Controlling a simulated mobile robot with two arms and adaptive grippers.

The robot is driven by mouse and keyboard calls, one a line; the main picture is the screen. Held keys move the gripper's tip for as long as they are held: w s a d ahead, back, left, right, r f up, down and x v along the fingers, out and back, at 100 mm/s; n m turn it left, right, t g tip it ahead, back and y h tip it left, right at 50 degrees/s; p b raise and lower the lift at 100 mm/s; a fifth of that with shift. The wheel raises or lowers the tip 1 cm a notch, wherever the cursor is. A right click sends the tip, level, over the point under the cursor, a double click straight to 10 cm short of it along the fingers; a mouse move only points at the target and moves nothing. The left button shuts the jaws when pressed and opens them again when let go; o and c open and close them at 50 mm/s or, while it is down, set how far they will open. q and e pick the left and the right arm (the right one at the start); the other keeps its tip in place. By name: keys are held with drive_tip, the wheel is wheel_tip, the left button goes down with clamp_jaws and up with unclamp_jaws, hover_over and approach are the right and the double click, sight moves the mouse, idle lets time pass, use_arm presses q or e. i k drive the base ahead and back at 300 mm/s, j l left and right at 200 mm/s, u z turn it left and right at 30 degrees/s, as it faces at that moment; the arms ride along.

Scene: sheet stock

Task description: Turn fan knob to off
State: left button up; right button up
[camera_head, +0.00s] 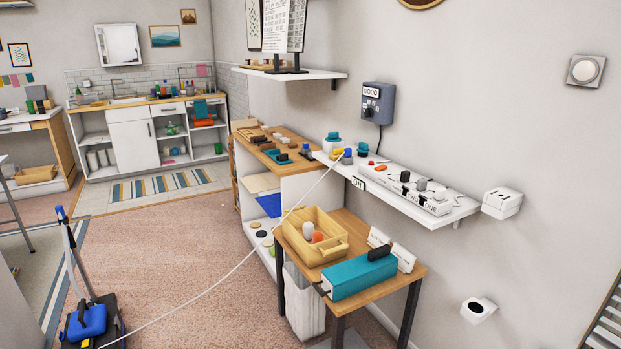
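A round knob on a square grey wall plate (585,70) is at the upper right of the head view. A dark grey wall box (386,104) with a label reading GOOD and a small black control hangs on the wall above the white shelf. I cannot tell which of these, if either, is the fan knob, and no fan is clearly visible. The settings of both are too small to read. Neither of my grippers is in view.
A white wall shelf (462,213) holds a power strip (428,200) and several plugs. Below it, a small wooden table (372,292) carries a yellow crate (322,254) and a teal box (358,278). A white cord (240,262) crosses the carpet to a blue floor device (88,322).

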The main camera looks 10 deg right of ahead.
sight(367, 113)
drive_tip(key=i+j+z, duration=0.75)
